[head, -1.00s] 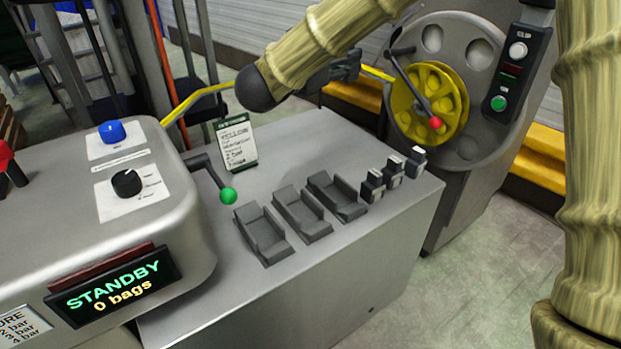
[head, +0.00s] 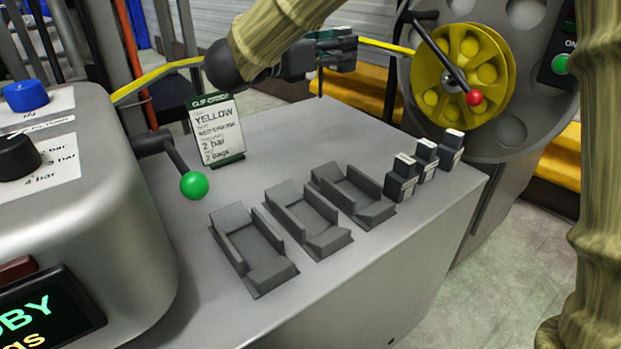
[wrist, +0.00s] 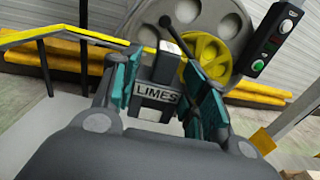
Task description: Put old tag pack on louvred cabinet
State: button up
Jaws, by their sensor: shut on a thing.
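My gripper (head: 337,52) is above the far side of the grey counter in the head view, its teal fingers partly turned away. In the wrist view its fingers (wrist: 165,78) are closed on both sides of a dark grey pack (wrist: 158,93) with a pale top and a label reading LIMES. I take this held piece as the old tag pack; it cannot be made out clearly in the head view. It is held clear of the counter. I cannot identify a louvred cabinet in either view.
The counter (head: 300,135) bears three empty grey cradles (head: 305,222), three small dark packs (head: 426,160), a clip order card (head: 217,128) and a green-knobbed lever (head: 193,186). A yellow reel with a crank (head: 460,75) is behind right. The counter's middle is clear.

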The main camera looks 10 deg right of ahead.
jog(key=shift+w+f+b, duration=0.15)
jog(key=shift+f+b, duration=2.75)
jog(key=shift+f, duration=1.7)
jog(key=shift+w+f+b, duration=0.1)
jog(key=shift+f+b, duration=2.8)
jog(key=shift+f, duration=1.65)
jog(key=shift+f, duration=0.15)
jog(key=o, duration=1)
jog(key=shift+o, duration=0.2)
jog(key=shift+r, duration=0.2)
jog(key=p+v, duration=0.3)
jog(key=v, duration=0.7)
jog(key=shift+a, duration=0.1)
jog(key=shift+p+v, duration=0.4)
jog(key=shift+v, duration=0.45)
